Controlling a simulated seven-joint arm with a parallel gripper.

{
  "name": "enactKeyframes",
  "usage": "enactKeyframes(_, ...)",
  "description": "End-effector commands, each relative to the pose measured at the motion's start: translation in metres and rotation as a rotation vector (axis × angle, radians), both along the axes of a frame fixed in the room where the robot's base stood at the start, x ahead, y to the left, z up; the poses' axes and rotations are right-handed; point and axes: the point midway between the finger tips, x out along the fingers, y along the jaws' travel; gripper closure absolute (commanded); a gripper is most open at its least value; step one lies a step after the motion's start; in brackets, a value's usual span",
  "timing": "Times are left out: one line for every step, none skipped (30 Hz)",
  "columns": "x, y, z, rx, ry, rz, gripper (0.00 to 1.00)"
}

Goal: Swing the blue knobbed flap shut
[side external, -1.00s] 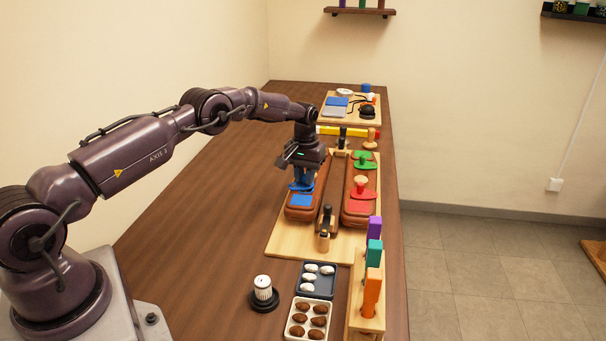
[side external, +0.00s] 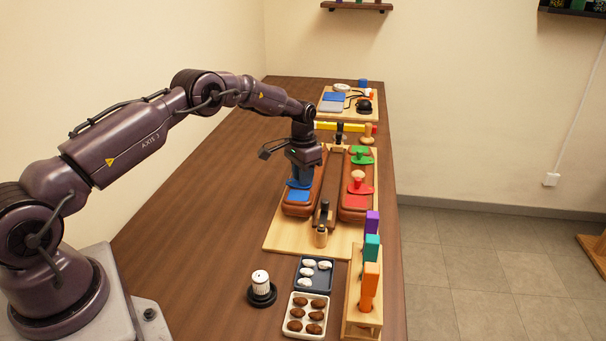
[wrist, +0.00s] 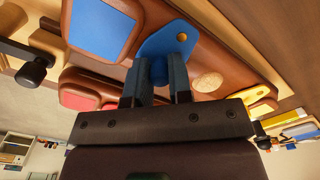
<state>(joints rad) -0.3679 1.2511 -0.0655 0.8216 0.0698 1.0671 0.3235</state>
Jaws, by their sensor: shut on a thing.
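The blue knobbed flap (wrist: 165,38) is a rounded blue plate with a small yellow-orange spot near one end. My gripper (wrist: 158,74) is shut on its blue knob (wrist: 159,71), with one finger on either side. A square blue patch (wrist: 103,24) lies on the brown padded body (wrist: 70,12) beside the flap, and is uncovered in the wrist view. In the side view, my gripper (side external: 300,180) is low over the left brown body, and the flap (side external: 294,184) shows partly beneath it. The blue patch (side external: 298,196) shows in front of the flap. The knob is hidden there.
The right brown body (side external: 355,215) carries a red flap (side external: 361,187) and a green flap (side external: 362,159). A black-topped clamp (side external: 323,215) stands between the bodies at the near end. Trays (side external: 306,314) and colored blocks (side external: 371,248) stand nearer. Bare table lies left.

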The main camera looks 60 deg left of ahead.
Motion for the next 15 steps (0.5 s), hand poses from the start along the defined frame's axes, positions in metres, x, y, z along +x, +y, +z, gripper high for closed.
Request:
enactKeyframes(-0.0004, -0.0002, 0.0002, 0.0, 0.001, -0.004, 1.0)
enactKeyframes(-0.0004, -0.0002, 0.0002, 0.0, 0.001, -0.006, 1.0)
enactKeyframes(-0.0005, -0.0002, 0.0002, -0.001, 0.002, -0.007, 1.0)
enactKeyframes(-0.0005, -0.0003, 0.0002, -0.001, 0.002, -0.007, 1.0)
enactKeyframes(-0.0006, -0.0003, 0.0002, -0.001, 0.002, -0.007, 1.0)
enactKeyframes(-0.0006, -0.0003, 0.0002, -0.001, 0.002, -0.007, 1.0)
enactKeyframes(-0.0006, -0.0003, 0.0002, -0.001, 0.002, -0.007, 1.0)
enactKeyframes(-0.0006, -0.0003, 0.0002, -0.001, 0.002, -0.007, 1.0)
enactKeyframes(-0.0006, -0.0004, 0.0002, -0.001, 0.003, -0.007, 1.0)
enactKeyframes(-0.0007, -0.0004, 0.0002, -0.001, 0.003, -0.007, 1.0)
enactKeyframes(-0.0007, -0.0004, 0.0002, -0.001, 0.003, -0.007, 1.0)
enactKeyframes(-0.0007, -0.0004, 0.0002, -0.001, 0.003, -0.007, 1.0)
enactKeyframes(-0.0008, -0.0005, 0.0002, -0.001, 0.003, -0.006, 0.73)
enactKeyframes(-0.0008, -0.0005, 0.0002, -0.001, 0.003, -0.006, 0.67)
enactKeyframes(-0.0007, -0.0005, 0.0002, -0.001, 0.003, -0.006, 0.57)
